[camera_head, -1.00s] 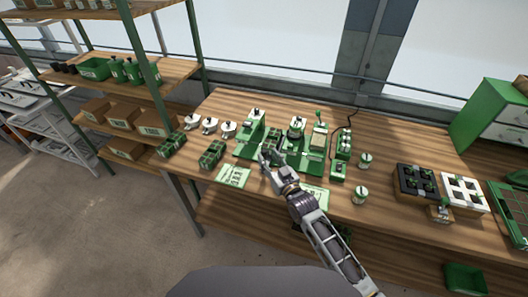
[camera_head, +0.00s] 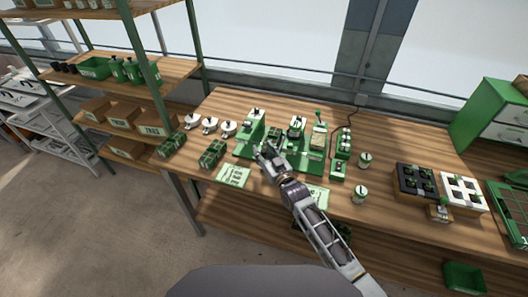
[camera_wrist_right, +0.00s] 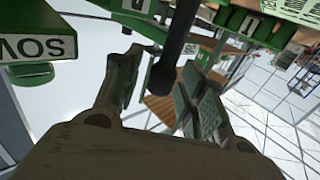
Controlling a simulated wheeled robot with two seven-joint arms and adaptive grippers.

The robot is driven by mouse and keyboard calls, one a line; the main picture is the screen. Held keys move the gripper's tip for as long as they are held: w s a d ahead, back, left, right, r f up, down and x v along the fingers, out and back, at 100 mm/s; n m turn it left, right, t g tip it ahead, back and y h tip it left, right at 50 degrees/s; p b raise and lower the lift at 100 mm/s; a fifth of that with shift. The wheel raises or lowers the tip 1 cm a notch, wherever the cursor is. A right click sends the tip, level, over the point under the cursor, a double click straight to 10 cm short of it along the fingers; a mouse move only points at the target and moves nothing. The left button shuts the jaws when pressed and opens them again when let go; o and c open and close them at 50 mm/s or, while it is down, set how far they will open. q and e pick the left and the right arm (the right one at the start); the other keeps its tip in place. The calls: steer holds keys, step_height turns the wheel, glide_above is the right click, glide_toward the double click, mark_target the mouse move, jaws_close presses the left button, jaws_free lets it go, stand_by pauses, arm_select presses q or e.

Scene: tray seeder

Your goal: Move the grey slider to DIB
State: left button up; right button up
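The green seeder machine (camera_head: 306,163) stands on the wooden bench. My right gripper (camera_head: 267,153) is at the front left part of the machine. In the right wrist view the right gripper (camera_wrist_right: 160,88) is open. A dark grey rod with a rounded end (camera_wrist_right: 160,78) shows between its two fingers, with visible space on both sides. I cannot tell if this rod is the grey slider's handle. A white label reading "SOW" (camera_wrist_right: 38,48) is on a green part at the left. A "DIB" label cannot be read in either view. My left gripper is not in view.
Green seed trays (camera_head: 212,153) and white round dispensers (camera_head: 209,124) stand left of the machine. Printed cards (camera_head: 233,176) lie at the front edge. Shelves (camera_head: 125,83) are at the left.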

jaws_close()
